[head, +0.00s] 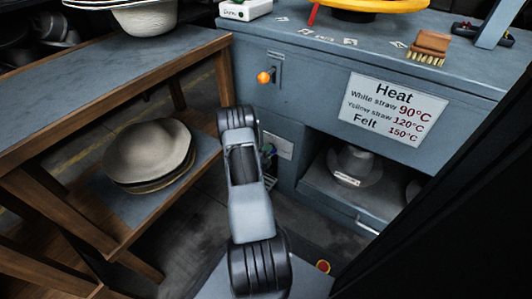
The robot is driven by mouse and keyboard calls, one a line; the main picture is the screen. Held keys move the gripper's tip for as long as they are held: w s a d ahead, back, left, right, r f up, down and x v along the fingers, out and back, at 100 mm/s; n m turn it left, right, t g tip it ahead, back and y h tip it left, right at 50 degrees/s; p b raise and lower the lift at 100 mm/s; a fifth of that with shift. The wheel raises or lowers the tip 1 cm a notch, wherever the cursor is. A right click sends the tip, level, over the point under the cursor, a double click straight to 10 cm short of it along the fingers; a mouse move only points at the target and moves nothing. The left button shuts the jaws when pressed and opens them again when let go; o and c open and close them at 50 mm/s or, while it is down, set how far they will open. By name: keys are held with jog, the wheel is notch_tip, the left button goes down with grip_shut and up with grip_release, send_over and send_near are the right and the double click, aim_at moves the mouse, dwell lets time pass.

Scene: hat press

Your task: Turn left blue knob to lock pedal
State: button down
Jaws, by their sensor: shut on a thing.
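A small panel (279,145) on the front of the grey press cabinet shows just right of my arm. A small blue and green part sits at its left edge, mostly covered by my arm; I cannot tell whether it is the left blue knob. My arm rises from the bottom centre and bends in front of the cabinet. My gripper and its fingertips are hidden behind my arm links, so its contact with the knob does not show. The pedal cannot be made out.
A wooden table (120,75) with a stack of hats (150,155) on its lower shelf stands close on the left. The grey cabinet (310,90) has an orange-knobbed lever (264,78), a Heat sign (393,108) and an open shelf with a grey hat (354,165).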

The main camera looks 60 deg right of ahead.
jog(key=shift+d+r+m, duration=0.15)
jog(key=shift+d+m, duration=0.1)
jog(key=shift+m, duration=0.45)
jog(key=shift+s, duration=0.1)
jog(key=c, duration=1.3)
grip_release()
jog(key=shift+c, duration=0.2)
jog(key=shift+o, duration=1.4)
jog(key=shift+a, duration=0.5)
jog(key=shift+a+p, duration=2.1)
jog(key=shift+a, duration=4.6)
